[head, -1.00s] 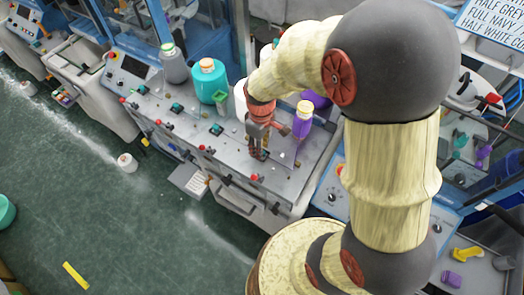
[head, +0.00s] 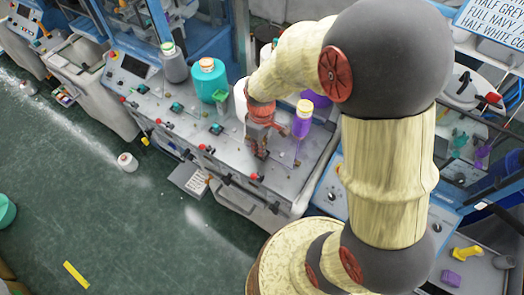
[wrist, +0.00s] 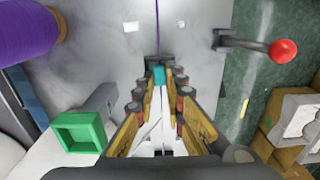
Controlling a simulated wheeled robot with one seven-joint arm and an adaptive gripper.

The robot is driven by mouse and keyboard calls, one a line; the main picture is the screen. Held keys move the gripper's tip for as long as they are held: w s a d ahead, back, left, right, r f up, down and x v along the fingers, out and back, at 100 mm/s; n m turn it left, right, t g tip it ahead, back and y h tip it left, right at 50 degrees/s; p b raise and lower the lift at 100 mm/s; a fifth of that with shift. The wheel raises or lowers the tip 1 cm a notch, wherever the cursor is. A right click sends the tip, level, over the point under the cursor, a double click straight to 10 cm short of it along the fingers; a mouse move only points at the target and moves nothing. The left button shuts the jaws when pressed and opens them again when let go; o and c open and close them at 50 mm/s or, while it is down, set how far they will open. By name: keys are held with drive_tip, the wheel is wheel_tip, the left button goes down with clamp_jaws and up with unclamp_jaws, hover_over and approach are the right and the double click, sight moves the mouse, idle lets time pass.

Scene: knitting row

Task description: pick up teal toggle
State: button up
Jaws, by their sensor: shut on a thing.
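The teal toggle (wrist: 159,75) shows in the wrist view as a small teal block between my fingertips, in front of a dark base plate on the grey machine top. My gripper (wrist: 158,84) is shut on it. In the head view my gripper (head: 258,153) points down at the front part of the machine top, and its fingers hide the toggle there. Similar teal toggles (head: 216,129) sit farther left along the same machine row. I cannot tell whether the held toggle is clear of the surface.
A purple yarn cone (head: 302,120) stands close to the right of my gripper. A teal cone (head: 208,80) stands behind to the left. A lever with a red knob (wrist: 283,50) sticks out at the right in the wrist view. A green square piece (wrist: 80,132) is at lower left.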

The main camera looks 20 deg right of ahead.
drive_tip(key=shift+w+r, duration=0.1)
drive_tip(key=shift+r, duration=0.45)
drive_tip(key=s+d+r+b, duration=0.3)
drive_tip(key=s+d+r, duration=0.2)
drive_tip(key=s+r, duration=0.7)
drive_tip(key=shift+s, duration=0.65)
drive_tip(key=shift+f, duration=0.1)
